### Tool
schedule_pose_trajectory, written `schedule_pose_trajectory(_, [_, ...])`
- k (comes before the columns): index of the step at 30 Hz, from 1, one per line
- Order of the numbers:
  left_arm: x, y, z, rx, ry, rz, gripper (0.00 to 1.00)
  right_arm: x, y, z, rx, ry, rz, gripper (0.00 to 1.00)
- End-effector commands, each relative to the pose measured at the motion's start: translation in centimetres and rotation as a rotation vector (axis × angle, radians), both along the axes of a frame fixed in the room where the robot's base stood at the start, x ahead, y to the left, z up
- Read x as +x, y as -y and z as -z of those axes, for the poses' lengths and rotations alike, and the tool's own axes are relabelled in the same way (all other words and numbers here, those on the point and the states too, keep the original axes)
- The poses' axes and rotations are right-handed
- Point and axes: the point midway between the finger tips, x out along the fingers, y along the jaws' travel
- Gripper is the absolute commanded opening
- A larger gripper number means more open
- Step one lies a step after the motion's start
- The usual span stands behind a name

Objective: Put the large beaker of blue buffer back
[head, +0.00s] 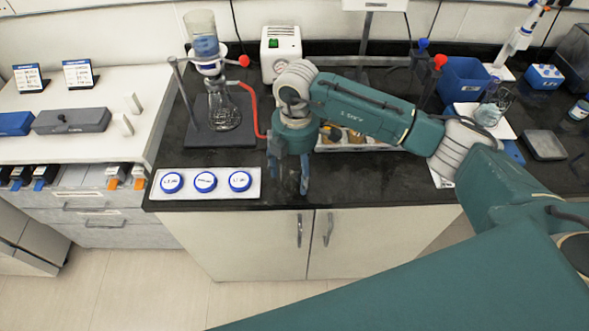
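A glass beaker (489,112) with pale bluish liquid stands at the right of the dark bench on a white plate (467,118); I cannot tell for certain that it is the large beaker of blue buffer. My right gripper (289,188) points down over the front part of the bench. Its two fingers are apart with nothing seen between them. It is well to the left of the beaker, and my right arm reaches across the bench between them. My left gripper is not in view.
A filter funnel with blue liquid (206,47) stands over a flask (222,112) on a stand at left. A white tray (256,174) holds three blue-capped items. Behind my arm is a partly hidden rack (374,147). A blue bin (463,79) stands near the beaker.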

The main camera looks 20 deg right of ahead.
Motion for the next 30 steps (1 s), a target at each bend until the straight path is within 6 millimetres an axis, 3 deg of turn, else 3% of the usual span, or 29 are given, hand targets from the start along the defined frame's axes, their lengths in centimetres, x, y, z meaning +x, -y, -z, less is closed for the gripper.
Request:
schedule_pose_trajectory(10, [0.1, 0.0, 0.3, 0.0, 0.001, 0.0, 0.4, 0.1, 0.0, -1.1, 0.001, 0.002, 0.0, 0.69])
schedule_pose_trajectory(21, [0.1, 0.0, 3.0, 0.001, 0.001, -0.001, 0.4, 0.3, 0.1, -8.7, 0.002, 0.006, 0.0, 0.69])
schedule_pose_trajectory(30, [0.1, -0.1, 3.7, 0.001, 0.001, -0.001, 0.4, 0.2, 0.3, -12.1, 0.0, 0.001, 0.001, 0.69])
